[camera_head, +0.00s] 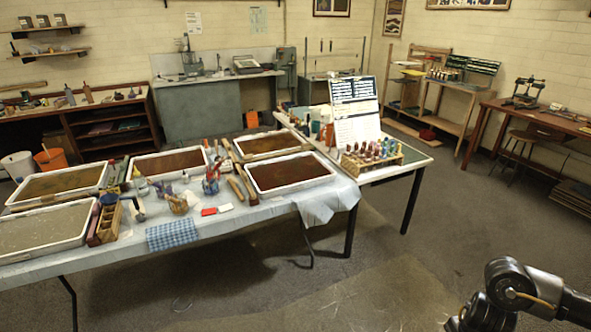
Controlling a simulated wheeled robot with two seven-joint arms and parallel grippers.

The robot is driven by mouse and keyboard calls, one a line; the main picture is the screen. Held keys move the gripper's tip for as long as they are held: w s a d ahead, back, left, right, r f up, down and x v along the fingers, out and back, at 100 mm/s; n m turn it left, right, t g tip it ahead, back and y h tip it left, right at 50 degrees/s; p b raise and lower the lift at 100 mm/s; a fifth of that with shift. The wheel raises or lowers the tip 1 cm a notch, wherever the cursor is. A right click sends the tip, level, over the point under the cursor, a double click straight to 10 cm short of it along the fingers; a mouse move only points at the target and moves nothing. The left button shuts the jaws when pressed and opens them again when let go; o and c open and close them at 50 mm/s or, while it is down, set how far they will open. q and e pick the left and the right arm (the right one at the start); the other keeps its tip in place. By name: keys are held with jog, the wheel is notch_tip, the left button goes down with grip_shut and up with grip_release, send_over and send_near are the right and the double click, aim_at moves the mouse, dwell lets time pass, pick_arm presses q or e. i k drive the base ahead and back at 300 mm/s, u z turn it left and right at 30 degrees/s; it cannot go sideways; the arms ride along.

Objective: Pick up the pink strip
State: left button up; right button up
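I cannot make out a pink strip for certain in the head view. A small red piece (209,211) and a white piece (226,208) lie side by side near the front edge of the cloth-covered table (270,209). Part of my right arm shows at the lower right, over the floor and well away from the table. Its gripper is not visible. My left arm and gripper are not in the picture.
Several shallow marbling trays, one at the right end (334,178), fill much of the table. A blue checked cloth (172,234) hangs at its front edge. A rack of bottles (401,157) stands on the side table. The floor (400,270) in front is clear.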

aim_at(97, 209)
jog(key=u, duration=0.3)
jog(key=i, duration=2.1)
jog(key=u, duration=1.2)
jog(key=i, duration=1.15)
jog(key=u, duration=1.75)
jog(key=i, duration=0.55)
jog(key=u, duration=0.5)
